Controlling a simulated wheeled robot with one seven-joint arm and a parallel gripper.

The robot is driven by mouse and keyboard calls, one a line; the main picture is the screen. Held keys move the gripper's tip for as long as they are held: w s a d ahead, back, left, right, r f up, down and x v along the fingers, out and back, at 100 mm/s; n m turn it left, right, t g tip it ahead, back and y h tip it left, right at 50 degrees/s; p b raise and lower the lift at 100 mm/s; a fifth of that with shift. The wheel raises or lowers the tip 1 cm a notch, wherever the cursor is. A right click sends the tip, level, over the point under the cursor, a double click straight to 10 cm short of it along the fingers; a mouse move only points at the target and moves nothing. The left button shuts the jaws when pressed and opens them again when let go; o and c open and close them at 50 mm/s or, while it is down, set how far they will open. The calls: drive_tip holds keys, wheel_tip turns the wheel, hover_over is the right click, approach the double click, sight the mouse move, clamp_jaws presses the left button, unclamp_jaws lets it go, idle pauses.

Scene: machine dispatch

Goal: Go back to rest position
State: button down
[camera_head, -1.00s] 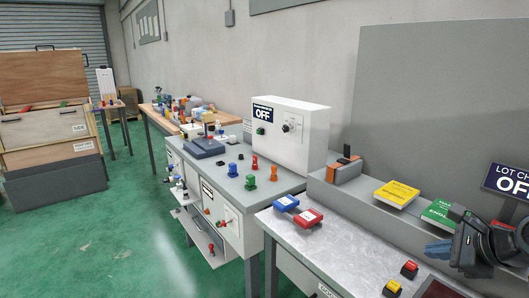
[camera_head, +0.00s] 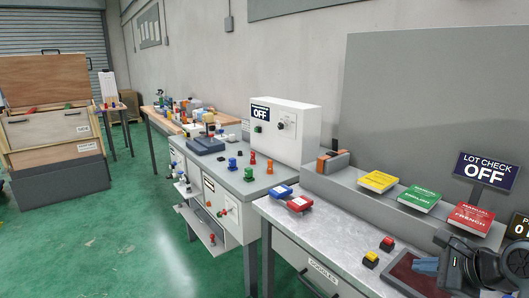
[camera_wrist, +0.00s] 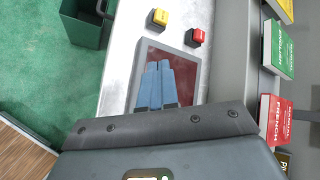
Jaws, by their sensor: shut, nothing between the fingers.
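My gripper (camera_head: 426,265) is at the lower right of the head view, over the dark red pad (camera_head: 402,272) set in the near bench. In the wrist view its blue fingers (camera_wrist: 157,84) lie together, shut and empty, in front of the red pad (camera_wrist: 188,68). The height of the fingers above the pad is hard to tell. Part of the gripper is cut off by the edge of the head view.
The bench (camera_head: 330,232) holds a yellow button (camera_head: 371,259), a red button (camera_head: 388,244) and blue and red blocks. Yellow, green and red manuals (camera_head: 468,219) lie on the rear ledge beside the "LOT CHECK OFF" sign (camera_head: 487,170). Green floor (camera_head: 130,235) is open at left.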

drive_tip(key=s+a+f+n+t+h, duration=0.1)
drive_tip(key=s+a+f+n, duration=0.25)
drive_tip(key=s+a, duration=0.2)
drive_tip(key=s+a+f+n+t, duration=0.1)
drive_tip(key=s+a+f+n, duration=0.1)
drive_tip(key=s+a+f, duration=0.35)
drive_tip(key=s+a+f+n+t+h, duration=0.1)
drive_tip(key=s+a+f+n, duration=0.15)
drive_tip(key=s, duration=0.55)
drive_tip(key=s+a+r+n+t, duration=0.1)
drive_tip(key=s+r+n, duration=0.5)
drive_tip(key=s, duration=0.6)
drive_tip(key=s+a+r+n+t, duration=0.1)
drive_tip(key=s+r+n, duration=0.5)
drive_tip(key=s+n, duration=0.3)
drive_tip(key=v, duration=0.2)
drive_tip(key=shift+s, duration=0.45)
drive_tip(key=shift+f, duration=0.1)
